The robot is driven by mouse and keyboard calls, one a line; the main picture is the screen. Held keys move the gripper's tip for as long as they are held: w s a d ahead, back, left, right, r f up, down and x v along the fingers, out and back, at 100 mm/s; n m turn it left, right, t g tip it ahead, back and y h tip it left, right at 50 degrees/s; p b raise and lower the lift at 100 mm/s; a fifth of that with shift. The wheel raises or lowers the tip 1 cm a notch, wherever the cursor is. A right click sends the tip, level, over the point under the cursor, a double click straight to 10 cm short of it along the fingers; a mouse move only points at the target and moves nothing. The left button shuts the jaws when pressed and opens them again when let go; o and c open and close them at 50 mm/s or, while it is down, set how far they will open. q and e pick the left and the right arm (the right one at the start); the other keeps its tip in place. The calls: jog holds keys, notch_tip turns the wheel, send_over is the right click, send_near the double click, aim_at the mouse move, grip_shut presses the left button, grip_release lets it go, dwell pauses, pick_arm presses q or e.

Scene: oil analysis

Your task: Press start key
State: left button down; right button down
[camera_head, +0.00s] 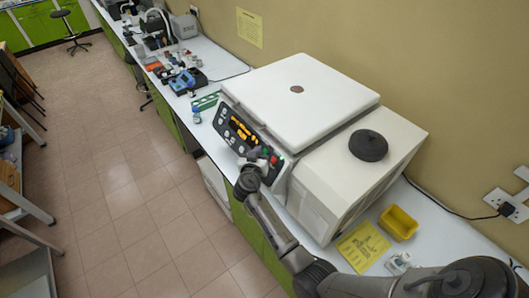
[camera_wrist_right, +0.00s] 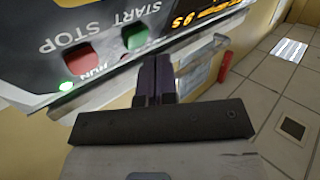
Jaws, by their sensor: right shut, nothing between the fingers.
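The white centrifuge-like machine (camera_head: 295,100) has a dark front control panel (camera_head: 238,130) with a lit orange display. I cannot tell whether the fingertips touch the panel. My left gripper is not in view.
A black round knob-like object (camera_head: 368,146) sits on the machine's right part. A yellow tray (camera_head: 398,223) and yellow sheet (camera_head: 363,246) lie on the white bench at right. A green rack (camera_head: 205,102) and blue device (camera_head: 184,82) are farther back.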

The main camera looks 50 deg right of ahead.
jog(key=shift+a, duration=0.1)
jog(key=a+r, duration=0.1)
jog(key=a, duration=0.1)
jog(key=a+r, duration=0.1)
jog(key=a, duration=0.1)
jog(key=shift+w+r, duration=0.3)
jog(key=shift+r, duration=0.05)
dwell(0.6)
dwell(0.4)
